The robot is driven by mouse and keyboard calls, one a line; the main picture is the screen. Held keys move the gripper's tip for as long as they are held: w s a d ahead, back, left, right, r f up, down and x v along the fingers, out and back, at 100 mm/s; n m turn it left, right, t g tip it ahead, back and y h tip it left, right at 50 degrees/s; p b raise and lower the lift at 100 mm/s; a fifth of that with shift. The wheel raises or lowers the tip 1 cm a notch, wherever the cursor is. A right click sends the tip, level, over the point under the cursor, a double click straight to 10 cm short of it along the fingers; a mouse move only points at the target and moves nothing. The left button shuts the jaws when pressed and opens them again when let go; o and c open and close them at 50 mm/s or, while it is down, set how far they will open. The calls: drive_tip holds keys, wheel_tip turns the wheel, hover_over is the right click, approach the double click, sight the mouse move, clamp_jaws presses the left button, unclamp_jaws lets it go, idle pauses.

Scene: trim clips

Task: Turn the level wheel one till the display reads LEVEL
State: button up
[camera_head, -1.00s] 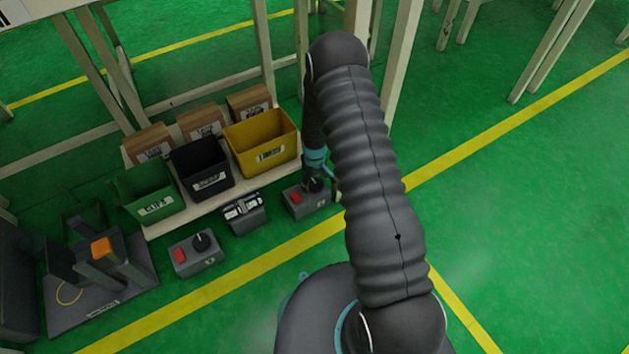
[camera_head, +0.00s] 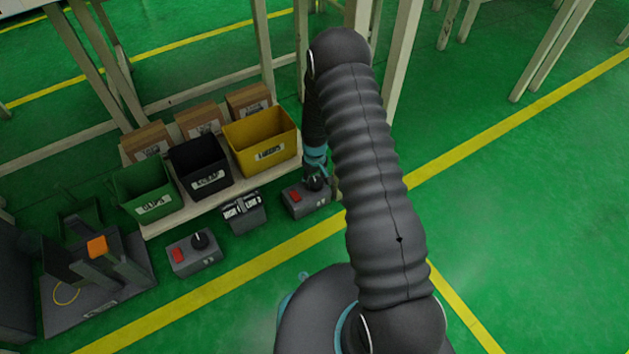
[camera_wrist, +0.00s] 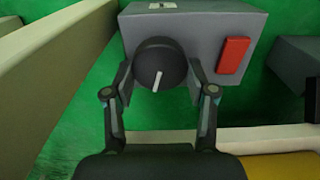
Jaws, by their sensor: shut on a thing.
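A grey box (camera_head: 306,203) with a round black wheel (camera_head: 314,184) and a red block (camera_head: 296,196) sits below the right end of the low shelf. In the wrist view, the wheel (camera_wrist: 160,62) has a white pointer line, tilted slightly from vertical. My gripper (camera_wrist: 160,80) is shut on the wheel, one finger on each side. In the head view the gripper is mostly hidden beside the post and arm. A small dark display unit (camera_head: 243,213) stands left of this box. Its top bears white marks too small to read.
A second grey box (camera_head: 196,255) with a black wheel and red block stands left of the display. Green (camera_head: 147,190), black (camera_head: 201,168) and yellow (camera_head: 262,140) bins stand on the shelf behind. A pale post (camera_wrist: 55,75) rises close beside my gripper.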

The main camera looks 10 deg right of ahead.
sight(315, 181)
drive_tip(key=m+b, duration=0.1)
drive_tip(key=m, duration=0.4)
drive_tip(key=shift+d+b, duration=0.1)
drive_tip(key=shift+b, duration=0.25)
idle(0.4)
drive_tip(key=o, duration=1.2)
drive_tip(key=shift+c, duration=0.2)
wheel_tip(315, 181, up, 12)
